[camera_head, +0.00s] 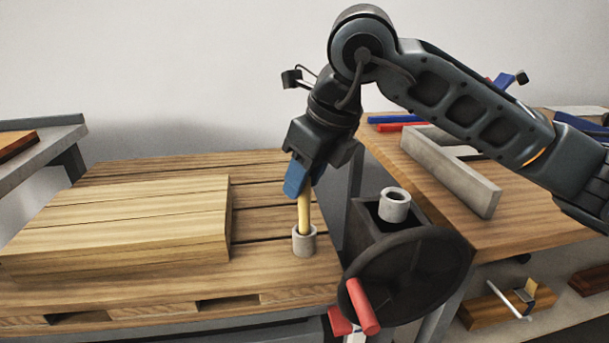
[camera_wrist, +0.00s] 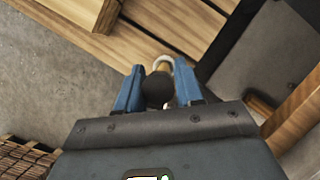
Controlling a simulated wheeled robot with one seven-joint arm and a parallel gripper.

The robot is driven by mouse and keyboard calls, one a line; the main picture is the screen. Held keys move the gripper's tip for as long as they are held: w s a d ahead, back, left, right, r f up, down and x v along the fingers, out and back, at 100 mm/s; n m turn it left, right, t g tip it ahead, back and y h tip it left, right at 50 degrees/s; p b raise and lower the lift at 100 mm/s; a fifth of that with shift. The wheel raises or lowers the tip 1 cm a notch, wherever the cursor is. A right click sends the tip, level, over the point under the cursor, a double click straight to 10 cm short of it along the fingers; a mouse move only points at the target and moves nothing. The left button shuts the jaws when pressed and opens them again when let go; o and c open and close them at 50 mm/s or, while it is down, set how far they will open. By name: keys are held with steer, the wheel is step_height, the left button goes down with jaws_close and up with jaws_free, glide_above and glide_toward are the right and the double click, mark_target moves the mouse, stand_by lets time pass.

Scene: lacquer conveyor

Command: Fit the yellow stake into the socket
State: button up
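The yellow stake (camera_head: 304,213) stands nearly upright below my gripper (camera_head: 298,187). Its lower end appears inside the mouth of a grey round socket (camera_head: 304,246) on the wooden pallet; how deep is hidden. My gripper's blue fingers sit on both sides of the stake's upper part and appear closed on it. In the wrist view, the stake's dark round top (camera_wrist: 158,91) lies between the two fingertips (camera_wrist: 158,82), with a bit of yellow and the socket's pale rim (camera_wrist: 164,60) beyond it.
A wooden block (camera_head: 120,225) lies on the pallet (camera_head: 180,285) left of the socket. A second grey ring (camera_head: 394,205) stands on a dark vise-like box with a handwheel (camera_head: 415,275) at the right. A bench (camera_head: 530,220) with a grey angled bracket (camera_head: 450,172) is further right.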

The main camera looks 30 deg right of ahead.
steer(key=o, duration=0.4)
steer(key=shift+o, duration=0.2)
steer(key=p+v, duration=0.1)
steer(key=v, duration=0.6)
steer(key=shift+s+r, duration=0.15)
steer(key=shift+r, duration=0.2)
